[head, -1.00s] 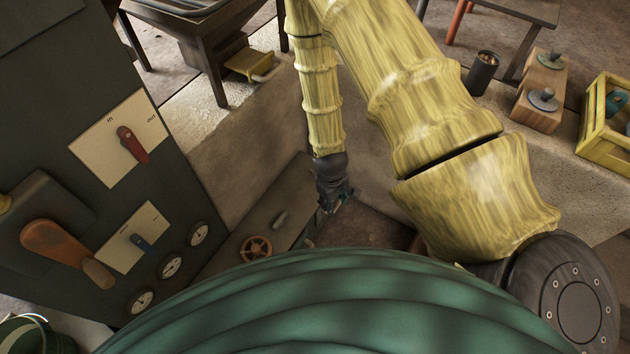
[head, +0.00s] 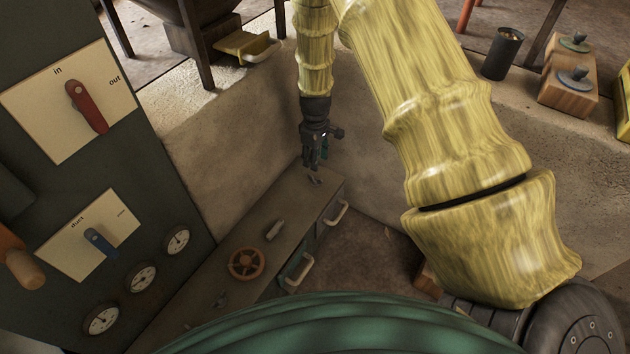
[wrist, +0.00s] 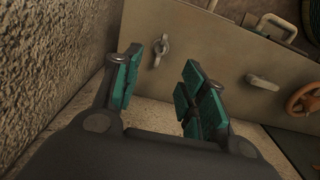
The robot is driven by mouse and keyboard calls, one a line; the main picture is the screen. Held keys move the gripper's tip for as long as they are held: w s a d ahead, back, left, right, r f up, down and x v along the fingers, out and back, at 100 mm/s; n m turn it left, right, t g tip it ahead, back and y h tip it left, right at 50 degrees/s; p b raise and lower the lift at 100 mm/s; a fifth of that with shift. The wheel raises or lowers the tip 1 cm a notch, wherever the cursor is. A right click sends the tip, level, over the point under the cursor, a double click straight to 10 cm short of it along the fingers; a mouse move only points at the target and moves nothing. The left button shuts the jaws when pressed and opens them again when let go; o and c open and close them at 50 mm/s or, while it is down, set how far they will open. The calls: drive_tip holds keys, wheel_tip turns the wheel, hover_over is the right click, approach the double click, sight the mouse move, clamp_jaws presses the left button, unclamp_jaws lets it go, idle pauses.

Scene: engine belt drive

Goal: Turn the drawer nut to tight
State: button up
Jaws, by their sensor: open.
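A small grey metal wing nut (head: 315,180) stands on the flat top of the low drawer cabinet (head: 290,212), near its far end. In the wrist view the wing nut (wrist: 161,46) shows beyond the gap between my fingertips, with its wings lying roughly lengthwise in the picture. My gripper (head: 316,160) points down just above the wing nut and appears apart from it. The wrist view shows my gripper (wrist: 164,88) open and empty, with teal pads on both sides. No label for the nut can be read.
A grey handle (head: 274,230) and an orange handwheel (head: 246,263) sit further along the cabinet top. Drawer pulls (head: 336,212) stick out from its front. A rough wall (head: 225,150) stands close behind. A dark panel with red (head: 88,106) and blue (head: 100,243) levers stands left.

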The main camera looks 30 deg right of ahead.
sight(315, 180)
wheel_tip(315, 180, down, 10)
drive_tip(key=b, duration=0.3)
drive_tip(key=shift+f, duration=0.1)
clamp_jaws()
